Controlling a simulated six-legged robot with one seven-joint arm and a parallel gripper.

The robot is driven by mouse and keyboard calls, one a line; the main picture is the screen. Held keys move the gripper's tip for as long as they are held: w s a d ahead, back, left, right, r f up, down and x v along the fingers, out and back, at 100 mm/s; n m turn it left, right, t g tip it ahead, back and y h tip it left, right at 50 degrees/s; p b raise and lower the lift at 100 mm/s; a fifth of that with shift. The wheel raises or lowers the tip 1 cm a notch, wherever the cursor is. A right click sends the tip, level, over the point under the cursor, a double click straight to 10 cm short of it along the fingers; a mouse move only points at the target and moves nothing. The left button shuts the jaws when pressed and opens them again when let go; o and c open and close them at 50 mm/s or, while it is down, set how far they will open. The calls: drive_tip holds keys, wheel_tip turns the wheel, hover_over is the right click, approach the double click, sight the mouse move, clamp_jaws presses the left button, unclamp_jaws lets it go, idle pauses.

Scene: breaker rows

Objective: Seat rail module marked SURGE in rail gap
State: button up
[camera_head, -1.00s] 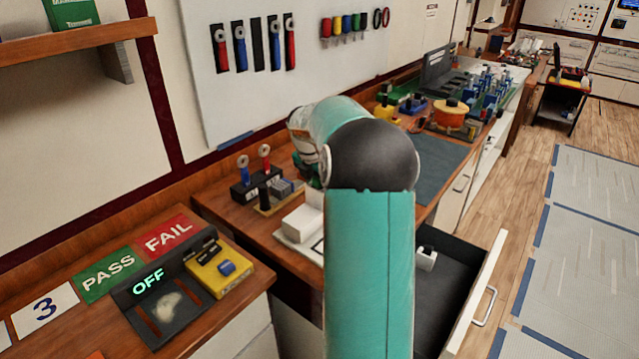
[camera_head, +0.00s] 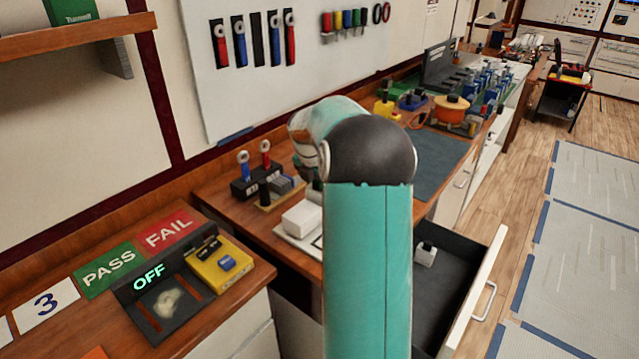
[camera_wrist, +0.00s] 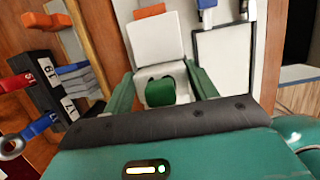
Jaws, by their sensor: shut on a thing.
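My gripper (camera_wrist: 163,82) shows in the wrist view with its two green fingers on either side of a white block (camera_wrist: 155,42). It is shut on this white block, which has a rounded green part (camera_wrist: 160,93) and a small dark mark on its near face. I cannot read a SURGE marking on it. In the head view my teal arm hides the gripper. A white block (camera_head: 302,221) shows beside the arm, on a white sheet or plate on the bench. I cannot make out the rail gap.
An open drawer (camera_head: 447,300) at the right holds a small white module (camera_head: 426,254). A black holder (camera_head: 250,185) with blue and red tools stands left of my arm. A yellow device (camera_head: 219,268) and a dark OFF fixture (camera_head: 165,300) sit on the near bench.

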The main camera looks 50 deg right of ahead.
drive_tip(key=shift+f, duration=0.95)
drive_tip(key=o, duration=1.2)
drive_tip(key=shift+r, duration=0.1)
drive_tip(key=v, duration=1.3)
drive_tip(key=shift+r, duration=0.3)
drive_tip(key=shift+a, duration=0.15)
